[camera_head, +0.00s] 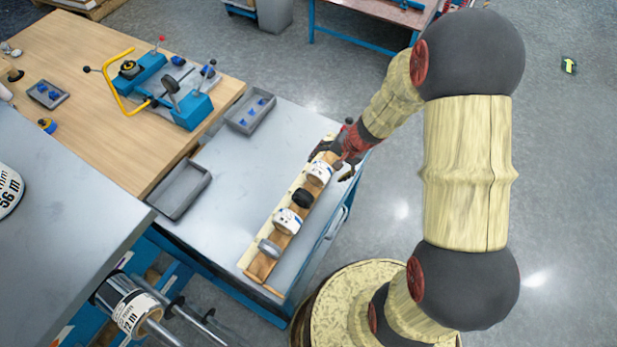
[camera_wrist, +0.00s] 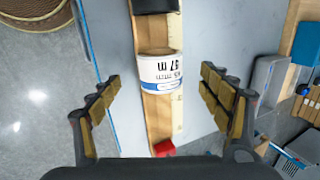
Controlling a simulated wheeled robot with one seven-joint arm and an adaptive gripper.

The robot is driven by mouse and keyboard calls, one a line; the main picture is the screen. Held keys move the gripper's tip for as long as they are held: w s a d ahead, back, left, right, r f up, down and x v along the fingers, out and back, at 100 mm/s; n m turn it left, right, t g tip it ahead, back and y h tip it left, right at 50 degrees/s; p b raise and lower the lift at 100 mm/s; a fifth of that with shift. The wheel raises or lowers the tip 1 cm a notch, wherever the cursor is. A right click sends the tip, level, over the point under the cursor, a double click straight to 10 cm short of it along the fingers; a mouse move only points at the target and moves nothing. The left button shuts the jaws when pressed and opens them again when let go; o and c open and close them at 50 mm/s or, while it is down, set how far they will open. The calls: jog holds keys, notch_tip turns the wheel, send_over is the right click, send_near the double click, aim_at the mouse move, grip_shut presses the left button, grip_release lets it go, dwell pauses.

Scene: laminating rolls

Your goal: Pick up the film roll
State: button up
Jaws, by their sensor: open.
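A white film roll with printed lettering (camera_head: 320,173) lies in a long wooden tray (camera_head: 257,262) on the grey cabinet top. It also shows in the wrist view (camera_wrist: 160,72), with a blue-marked label. My gripper (camera_head: 336,161) is at the far end of the tray, by this roll. In the wrist view my gripper (camera_wrist: 161,84) is open, its fingers apart on either side of the tray, with nothing held. A black roll (camera_head: 303,197), a second white roll (camera_head: 288,220) and a grey ring-like roll (camera_head: 269,247) lie farther along the tray.
A red block (camera_wrist: 163,148) is in the tray's end. Grey bins (camera_head: 182,189) stand left of the tray. A blue machine with a yellow handle (camera_head: 187,110) stands on the wooden table (camera_head: 95,45). Another labelled roll (camera_head: 132,312) is on a shaft at lower left.

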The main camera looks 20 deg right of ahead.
aim_at(323, 170)
jog(key=shift+w+d, duration=0.35)
jog(key=shift+w+d+f, duration=0.1)
jog(key=shift+w+d, duration=0.05)
jog(key=b+x, duration=0.2)
jog(key=x, duration=0.5)
jog(key=shift+f, duration=0.25)
jog(key=shift+c, duration=0.4)
jog(key=c, duration=1.1)
jog(key=shift+r, duration=0.15)
jog(key=shift+c, duration=0.6)
